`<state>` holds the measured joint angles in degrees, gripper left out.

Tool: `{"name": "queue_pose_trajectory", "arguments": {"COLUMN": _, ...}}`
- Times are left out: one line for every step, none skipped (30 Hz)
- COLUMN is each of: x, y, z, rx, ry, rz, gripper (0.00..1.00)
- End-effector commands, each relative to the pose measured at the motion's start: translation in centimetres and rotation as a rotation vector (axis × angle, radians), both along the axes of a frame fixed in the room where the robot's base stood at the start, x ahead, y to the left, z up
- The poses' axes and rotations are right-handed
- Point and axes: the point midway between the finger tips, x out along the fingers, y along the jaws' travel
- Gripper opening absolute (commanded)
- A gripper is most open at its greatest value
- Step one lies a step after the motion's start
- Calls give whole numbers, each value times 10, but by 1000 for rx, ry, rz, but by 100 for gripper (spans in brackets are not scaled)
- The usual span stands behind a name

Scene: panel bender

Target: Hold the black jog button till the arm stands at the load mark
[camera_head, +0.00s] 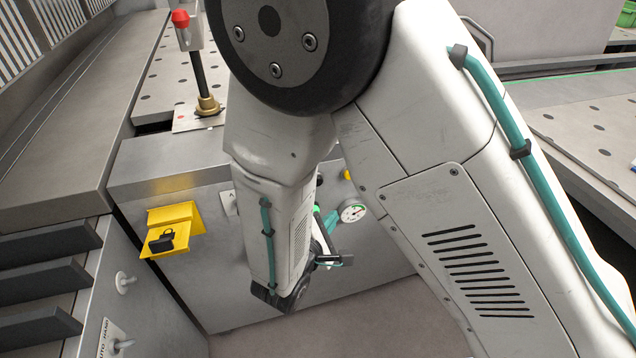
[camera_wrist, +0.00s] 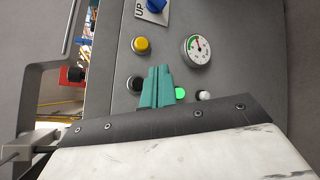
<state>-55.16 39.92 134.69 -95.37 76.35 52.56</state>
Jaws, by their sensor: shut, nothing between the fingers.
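The black jog button (camera_wrist: 136,84) sits on the grey control panel, below a yellow button (camera_wrist: 141,45) in the wrist view. My gripper (camera_wrist: 159,71) is shut and empty, its teal fingers just right of the black button and partly overlapping its edge. I cannot tell whether the fingertips touch the panel. In the head view my gripper (camera_head: 329,221) is at the panel front, largely hidden by my arm. I cannot make out a load mark.
Right of the fingers are a green lamp (camera_wrist: 180,93), a white button (camera_wrist: 203,95) and a gauge (camera_wrist: 197,48). A blue selector (camera_wrist: 156,5) marked UP is above.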

Motion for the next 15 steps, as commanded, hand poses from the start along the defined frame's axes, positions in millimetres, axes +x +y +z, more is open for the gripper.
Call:
{"name": "queue_pose_trajectory", "arguments": {"x": 2, "y": 0, "z": 0, "rx": 1, "ry": 0, "rz": -2, "gripper": 0}}
{"name": "queue_pose_trajectory", "arguments": {"x": 4, "y": 1, "z": 0, "rx": 1, "ry": 0, "rz": -2, "gripper": 0}}
{"name": "queue_pose_trajectory", "arguments": {"x": 7, "y": 2, "z": 0, "rx": 1, "ry": 0, "rz": -2, "gripper": 0}}
{"name": "queue_pose_trajectory", "arguments": {"x": 10, "y": 2, "z": 0, "rx": 0, "ry": 0, "rz": -2, "gripper": 0}}
{"name": "queue_pose_trajectory", "arguments": {"x": 13, "y": 3, "z": 0, "rx": 1, "ry": 0, "rz": -3, "gripper": 0}}
{"name": "queue_pose_trajectory", "arguments": {"x": 18, "y": 4, "z": 0, "rx": 2, "ry": -1, "rz": -4, "gripper": 0}}
{"name": "queue_pose_trajectory", "arguments": {"x": 22, "y": 5, "z": 0, "rx": 2, "ry": -1, "rz": -4, "gripper": 0}}
{"name": "queue_pose_trajectory", "arguments": {"x": 26, "y": 7, "z": 0, "rx": 2, "ry": -1, "rz": -3, "gripper": 0}}
{"name": "queue_pose_trajectory", "arguments": {"x": 32, "y": 8, "z": 0, "rx": 1, "ry": 0, "rz": -3, "gripper": 0}}
{"name": "queue_pose_trajectory", "arguments": {"x": 36, "y": 9, "z": 0, "rx": 1, "ry": 0, "rz": -4, "gripper": 0}}
{"name": "queue_pose_trajectory", "arguments": {"x": 40, "y": 10, "z": 0, "rx": 2, "ry": 0, "rz": -5, "gripper": 0}}
{"name": "queue_pose_trajectory", "arguments": {"x": 46, "y": 12, "z": 0, "rx": 2, "ry": 0, "rz": -5, "gripper": 0}}
{"name": "queue_pose_trajectory", "arguments": {"x": 50, "y": 13, "z": 0, "rx": 0, "ry": 1, "rz": -4, "gripper": 0}}
{"name": "queue_pose_trajectory", "arguments": {"x": 54, "y": 14, "z": 0, "rx": 1, "ry": 0, "rz": -3, "gripper": 0}}
{"name": "queue_pose_trajectory", "arguments": {"x": 59, "y": 16, "z": 0, "rx": 1, "ry": 0, "rz": -4, "gripper": 0}}
